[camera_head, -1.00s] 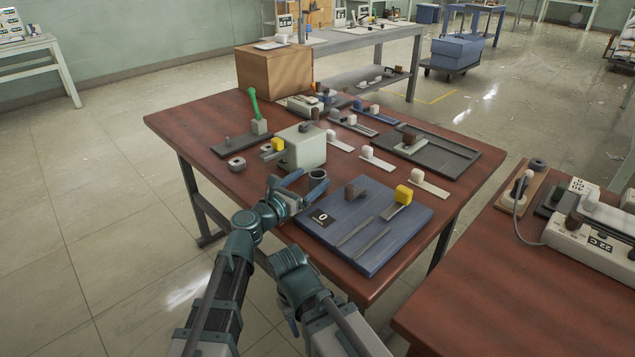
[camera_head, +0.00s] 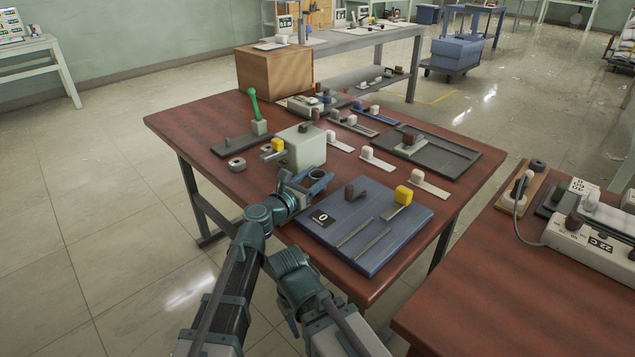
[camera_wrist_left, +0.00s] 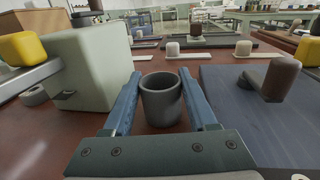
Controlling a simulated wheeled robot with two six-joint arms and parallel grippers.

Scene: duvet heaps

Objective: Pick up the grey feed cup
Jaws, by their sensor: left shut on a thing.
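The grey feed cup (camera_head: 318,175) is a small, dark grey, open-topped cylinder beside the near edge of the brown table. It stands upright between the pale green box and the blue board. My left gripper (camera_head: 305,183) reaches in from the left and is shut on the cup. In the left wrist view the cup (camera_wrist_left: 161,100) sits between the two blue fingers, with its rim facing up and its inside looking empty. It appears to be at table level; I cannot tell whether it is clear of the surface.
The pale green box (camera_head: 305,150) with a yellow knob (camera_head: 278,145) stands just behind the cup. The blue board (camera_head: 365,235) with handled slides lies close on the right. A grey ring (camera_head: 236,164) and a green lever (camera_head: 254,104) are farther left.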

